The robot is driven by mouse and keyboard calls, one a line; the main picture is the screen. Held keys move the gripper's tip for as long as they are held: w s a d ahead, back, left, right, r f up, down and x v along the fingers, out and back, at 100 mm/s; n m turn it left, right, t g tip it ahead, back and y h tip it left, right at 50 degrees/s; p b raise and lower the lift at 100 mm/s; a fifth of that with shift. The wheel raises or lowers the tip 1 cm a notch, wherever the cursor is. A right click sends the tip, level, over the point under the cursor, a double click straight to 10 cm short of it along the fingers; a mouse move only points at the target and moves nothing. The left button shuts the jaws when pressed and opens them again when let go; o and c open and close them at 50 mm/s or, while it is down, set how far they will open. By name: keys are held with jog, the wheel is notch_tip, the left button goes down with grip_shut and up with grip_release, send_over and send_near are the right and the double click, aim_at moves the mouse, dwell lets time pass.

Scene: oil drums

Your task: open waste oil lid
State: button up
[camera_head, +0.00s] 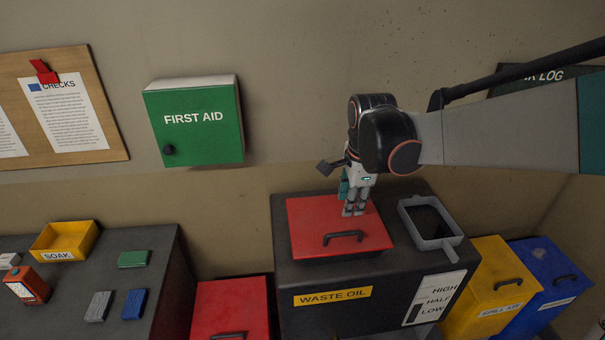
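The waste oil lid (315,222) is a red square panel with a black handle (343,237) near its front edge. It lies shut on top of the black waste oil box (335,318), which carries a yellow label reading "WASTE OIL". My gripper (353,212) points down over the right part of the lid, behind and a little right of the handle. Its fingertips look close to the lid surface; I cannot tell if they touch it. The gripper is not around the handle. The fingers are small here, so their opening is unclear.
A grey open tray (447,244) sits on the box top right of the lid. A red bin (230,305) stands at left, yellow (497,285) and blue (545,280) bins at right. A dark bench (125,300) holds a yellow tray (65,241). A green first aid cabinet (195,140) hangs behind.

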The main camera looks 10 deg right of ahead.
aim_at(343, 235)
jog(key=w+f, duration=0.1)
jog(key=f, duration=0.8)
jog(key=w+f, duration=0.1)
jog(key=f, duration=0.3)
jog(key=shift+w+f+b, duration=0.2)
jog(key=shift+w+b, duration=0.1)
jog(key=shift+b, duration=0.1)
grip_shut()
